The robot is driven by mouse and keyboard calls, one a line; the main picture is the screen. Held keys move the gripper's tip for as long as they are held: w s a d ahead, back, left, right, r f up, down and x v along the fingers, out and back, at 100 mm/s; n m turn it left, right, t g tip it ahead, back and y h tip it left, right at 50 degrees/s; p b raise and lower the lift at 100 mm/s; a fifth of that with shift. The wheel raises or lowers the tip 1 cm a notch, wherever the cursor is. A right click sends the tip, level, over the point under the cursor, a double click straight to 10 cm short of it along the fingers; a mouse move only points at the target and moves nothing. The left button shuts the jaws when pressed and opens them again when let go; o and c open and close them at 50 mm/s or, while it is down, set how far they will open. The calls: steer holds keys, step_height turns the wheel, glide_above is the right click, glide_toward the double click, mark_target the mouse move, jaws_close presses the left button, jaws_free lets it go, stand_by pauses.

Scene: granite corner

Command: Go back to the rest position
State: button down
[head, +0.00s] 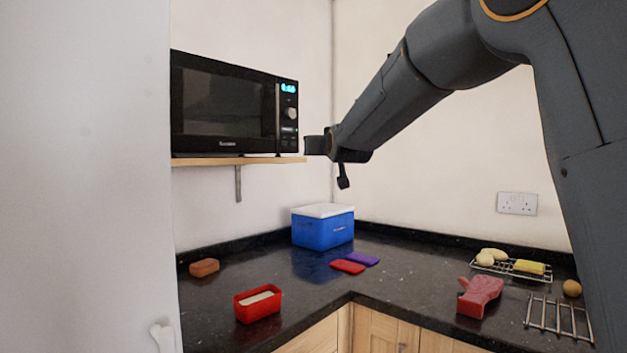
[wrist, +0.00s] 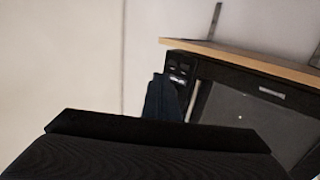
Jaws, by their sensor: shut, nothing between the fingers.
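My gripper (head: 316,146) is raised above the counter, beside the right end of the black microwave (head: 222,108) in the head view. It is shut and empty. My arm comes down to it from the upper right. In the wrist view, a dark finger part (wrist: 163,100) stands in front of the microwave's control side, and a dark body fills the lower part. The microwave (wrist: 250,112) appears upside down there, with the wooden shelf (wrist: 245,62) above it. I cannot tell from the head view how far the gripper is from the microwave in depth.
The wooden shelf (head: 235,161) carries the microwave. On the dark counter (head: 400,290) are a blue cool box (head: 323,232), a red tub (head: 257,304), a brown block (head: 204,267), red and purple flat pieces (head: 347,267), a pink object (head: 480,296) and wire racks (head: 558,318). Open air surrounds the forearm.

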steer(key=s+d+f+g+h, duration=0.1)
steer(key=s+d+f+g, duration=0.15)
steer(key=s+f, duration=0.45)
steer(key=s+d+f+g, duration=0.2)
steer(key=s+f+g, duration=0.1)
steer(key=f, duration=0.9)
steer(key=s+d+f+g+h, duration=0.1)
steer(key=s+d+f+g, duration=0.2)
steer(key=f, duration=0.6)
steer(key=s+d+f+g, duration=0.1)
steer(key=s+f+g, duration=0.2)
steer(key=s+f, duration=0.3)
steer(key=s+d+f+m+g, duration=0.1)
steer(key=s+f+g, duration=0.2)
steer(key=s, duration=1.4)
steer(key=s+d+f+g, duration=0.2)
steer(key=s+f+g, duration=0.1)
steer(key=s+f, duration=0.7)
steer(key=shift+s+f+m+h, duration=0.3)
steer(key=shift+s+f, duration=0.1)
steer(key=shift+s, duration=0.25)
